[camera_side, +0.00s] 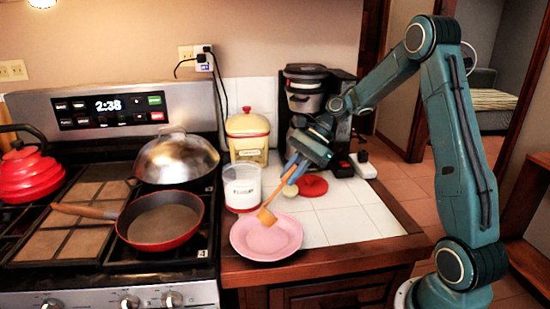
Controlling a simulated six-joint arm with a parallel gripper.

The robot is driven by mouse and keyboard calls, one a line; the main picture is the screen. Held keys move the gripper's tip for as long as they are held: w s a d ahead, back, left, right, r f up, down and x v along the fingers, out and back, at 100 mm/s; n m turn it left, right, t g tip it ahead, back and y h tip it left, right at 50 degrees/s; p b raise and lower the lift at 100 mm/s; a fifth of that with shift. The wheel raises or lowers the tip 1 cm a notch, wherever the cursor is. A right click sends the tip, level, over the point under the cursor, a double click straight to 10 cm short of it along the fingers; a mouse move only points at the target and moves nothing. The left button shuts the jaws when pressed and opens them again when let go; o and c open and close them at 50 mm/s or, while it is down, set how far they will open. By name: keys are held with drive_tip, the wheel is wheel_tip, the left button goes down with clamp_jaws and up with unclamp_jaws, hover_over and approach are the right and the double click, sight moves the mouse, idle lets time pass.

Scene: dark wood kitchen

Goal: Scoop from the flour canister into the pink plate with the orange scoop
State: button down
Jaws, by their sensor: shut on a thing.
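My gripper (298,166) is shut on the handle of the orange scoop (267,216). The scoop slants down to the left, its head over the back right part of the pink plate (250,240). I cannot tell whether the head touches the plate or what it holds. The pink plate lies flat at the front of the white tiled counter.
A yellow lidded jar (248,137) and a coffee maker (305,90) stand at the back. The stove with a red-rimmed pan (160,222) is at left. Bare tiles (350,222) lie right of the plate.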

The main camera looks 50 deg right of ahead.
drive_tip(key=shift+w+d+f+n+y, duration=0.1)
drive_tip(key=shift+d+f+y, duration=0.35)
drive_tip(key=shift+f+y, duration=0.4)
drive_tip(key=shift+w+d+f+n+y, duration=0.1)
drive_tip(key=shift+d+f+y, duration=0.35)
drive_tip(key=shift+f+y, duration=0.4)
drive_tip(key=shift+w+d+f+n+y, duration=0.1)
drive_tip(key=shift+d+f+y, duration=0.35)
drive_tip(key=shift+f+y, duration=0.4)
drive_tip(key=shift+r, duration=0.1)
drive_tip(key=shift+r, duration=0.1)
drive_tip(key=shift+s+a+r+h, duration=0.1)
drive_tip(key=shift+a+r+h, duration=0.4)
drive_tip(key=shift+r+h, duration=0.4)
drive_tip(key=shift+s+a+r+h, duration=0.1)
drive_tip(key=shift+a+r+h, duration=0.4)
drive_tip(key=shift+r+h, duration=0.3)
drive_tip(key=shift+s+a+r+h, duration=0.1)
drive_tip(key=shift+a+r+h, duration=0.4)
drive_tip(key=shift+r+h, duration=0.4)
drive_tip(key=w+a+r+m+g+h, duration=0.1)
drive_tip(key=a+r+h, duration=0.5)
drive_tip(key=a+h, duration=0.3)
drive_tip(key=shift+r+m+g, duration=0.3)
drive_tip(key=shift+r+g, duration=0.1)
drive_tip(key=shift+w+h, duration=0.1)
drive_tip(key=shift+h, duration=0.15)
drive_tip(key=shift+w, duration=0.1)
